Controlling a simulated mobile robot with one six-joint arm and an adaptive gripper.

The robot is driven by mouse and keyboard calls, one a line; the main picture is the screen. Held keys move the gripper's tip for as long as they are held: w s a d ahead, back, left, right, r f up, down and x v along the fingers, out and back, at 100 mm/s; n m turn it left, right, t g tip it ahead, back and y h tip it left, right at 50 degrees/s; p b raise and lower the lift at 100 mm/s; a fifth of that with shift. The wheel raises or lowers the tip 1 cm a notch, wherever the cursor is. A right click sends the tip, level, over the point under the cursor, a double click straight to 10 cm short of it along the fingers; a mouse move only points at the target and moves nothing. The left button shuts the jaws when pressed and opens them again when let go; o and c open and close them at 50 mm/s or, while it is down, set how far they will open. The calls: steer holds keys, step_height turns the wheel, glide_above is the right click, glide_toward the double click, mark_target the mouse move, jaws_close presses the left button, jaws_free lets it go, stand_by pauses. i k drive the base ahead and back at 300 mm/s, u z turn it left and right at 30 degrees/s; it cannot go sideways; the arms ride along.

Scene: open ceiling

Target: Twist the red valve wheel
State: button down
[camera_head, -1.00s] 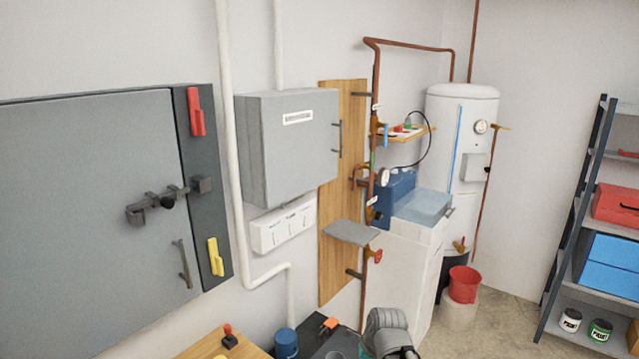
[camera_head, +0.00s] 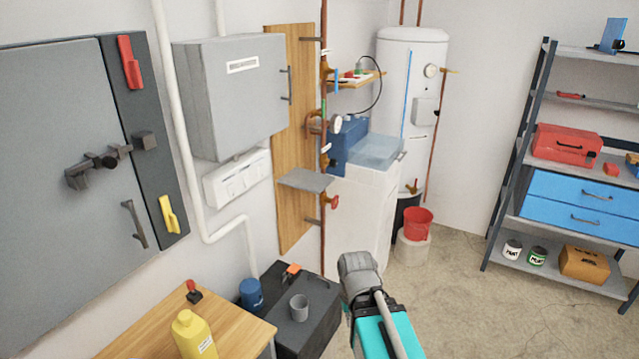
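A small red valve wheel (camera_head: 334,201) sits on the vertical copper pipe (camera_head: 323,238) beside the wooden backboard, just below a small grey shelf (camera_head: 305,180). It is small in this view, so how far it is turned cannot be told. Part of my arm, grey and teal, rises from the bottom edge, below and to the right of the wheel in the picture. My gripper's fingers do not show. Nothing of mine is seen touching the wheel.
A white cabinet (camera_head: 362,215) stands right of the pipe. A dark box (camera_head: 318,330) with a grey cup and a wooden table (camera_head: 130,342) with a yellow bottle (camera_head: 192,336) are in front. A red bucket (camera_head: 417,223) and shelving (camera_head: 512,165) stand right. Floor between is open.

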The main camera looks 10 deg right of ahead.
mark_target(334, 202)
steer(key=k, duration=0.65)
steer(key=z, duration=0.35)
steer(key=i, duration=1.7)
steer(key=u, duration=0.3)
